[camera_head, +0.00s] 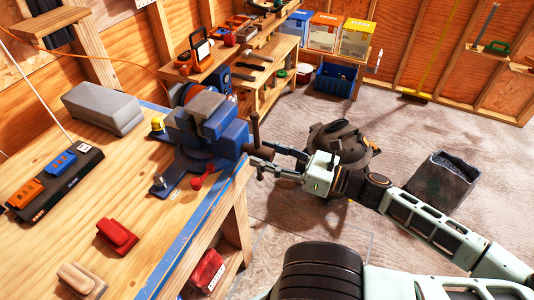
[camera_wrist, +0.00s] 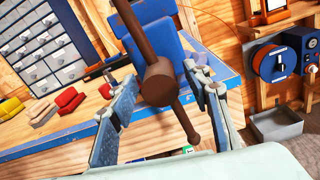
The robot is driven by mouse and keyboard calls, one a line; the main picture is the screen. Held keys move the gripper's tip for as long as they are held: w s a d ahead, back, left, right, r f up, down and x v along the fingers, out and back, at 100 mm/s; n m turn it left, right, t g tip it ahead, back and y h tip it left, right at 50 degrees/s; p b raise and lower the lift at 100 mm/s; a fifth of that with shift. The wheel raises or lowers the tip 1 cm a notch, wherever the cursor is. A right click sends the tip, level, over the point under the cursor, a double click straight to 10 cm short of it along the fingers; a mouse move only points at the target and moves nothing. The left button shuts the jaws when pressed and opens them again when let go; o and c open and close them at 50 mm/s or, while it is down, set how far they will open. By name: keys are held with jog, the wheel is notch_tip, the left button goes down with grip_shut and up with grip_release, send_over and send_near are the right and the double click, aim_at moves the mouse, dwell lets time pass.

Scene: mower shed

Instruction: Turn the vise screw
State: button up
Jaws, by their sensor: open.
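The blue vise (camera_head: 205,120) is mounted at the edge of the wooden workbench (camera_head: 150,225). Its brown screw head (camera_wrist: 158,82) faces me in the wrist view, with a brown handle bar (camera_wrist: 133,30) slanting from upper left to lower right. The bar also shows in the head view (camera_head: 255,130). My gripper (camera_head: 260,156) is open at the screw end of the vise. In the wrist view its two fingers stand on either side of the screw head, with gaps visible. The bar's lower end reaches down between the fingers. Finger contact with the bar is unclear.
A grey block (camera_head: 102,107), a black tray (camera_head: 55,180) and red (camera_head: 117,237) and tan brushes lie on the bench. A dark round machine (camera_head: 340,145) stands behind my gripper. A grey bin (camera_head: 450,178) stands on the floor at right.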

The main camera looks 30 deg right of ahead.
jog(key=shift+c, duration=0.4)
jog(key=c, duration=1.1)
jog(key=shift+o, duration=0.2)
